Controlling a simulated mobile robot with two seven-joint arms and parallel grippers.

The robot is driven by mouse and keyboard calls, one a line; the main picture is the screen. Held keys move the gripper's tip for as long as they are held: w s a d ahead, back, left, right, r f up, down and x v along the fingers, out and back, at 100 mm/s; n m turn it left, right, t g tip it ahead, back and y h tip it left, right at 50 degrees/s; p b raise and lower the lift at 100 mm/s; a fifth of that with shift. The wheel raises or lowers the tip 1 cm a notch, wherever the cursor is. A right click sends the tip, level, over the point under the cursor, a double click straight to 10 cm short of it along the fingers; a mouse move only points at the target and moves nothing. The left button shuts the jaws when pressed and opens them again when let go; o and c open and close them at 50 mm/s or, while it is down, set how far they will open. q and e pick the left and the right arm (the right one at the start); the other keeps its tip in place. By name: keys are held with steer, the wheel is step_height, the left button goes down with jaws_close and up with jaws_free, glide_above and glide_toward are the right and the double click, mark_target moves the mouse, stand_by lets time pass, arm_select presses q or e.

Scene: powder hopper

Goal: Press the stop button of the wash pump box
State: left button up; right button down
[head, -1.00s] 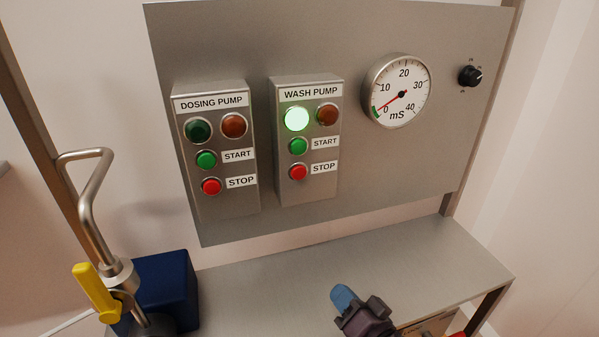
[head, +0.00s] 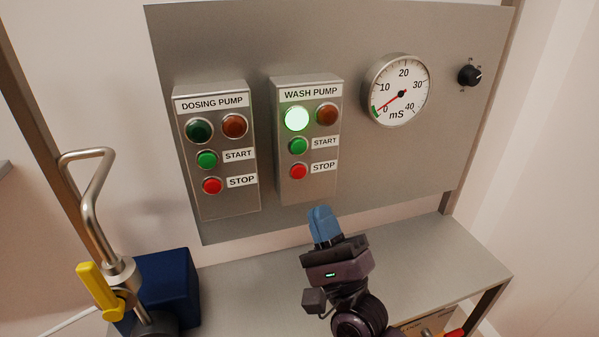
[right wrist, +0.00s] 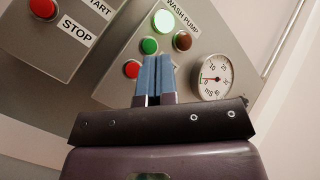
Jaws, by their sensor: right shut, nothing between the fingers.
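The wash pump box (head: 308,187) is a grey metal box on the upright panel. Its red stop button (head: 298,171) is at the lower left of the box, below the green start button (head: 298,146). Its green lamp (head: 297,118) is lit and its red lamp (head: 327,115) is dark. My right gripper (head: 320,212) is shut and empty, its blue fingertips below the box and apart from the stop button in the head view. In the right wrist view, the stop button (right wrist: 132,69) shows just left of the fingers (right wrist: 154,60). My left gripper is not in view.
The dosing pump box (head: 218,202) stands left of the wash pump box, with similar buttons. A gauge (head: 397,90) and a black knob (head: 470,75) are to the right. A bent metal pipe with a yellow handle (head: 100,290) and a blue block (head: 168,285) stand lower left.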

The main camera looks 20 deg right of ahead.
mark_target(299, 172)
steer(key=shift+w, duration=0.1)
steer(key=shift+w+a+b, duration=0.15)
steer(key=shift+w+b, duration=0.55)
steer(key=shift+w, duration=3.65)
steer(key=shift+w, duration=0.15)
steer(key=shift+w, duration=0.3)
steer(key=shift+w, duration=0.3)
steer(key=shift+s, duration=0.75)
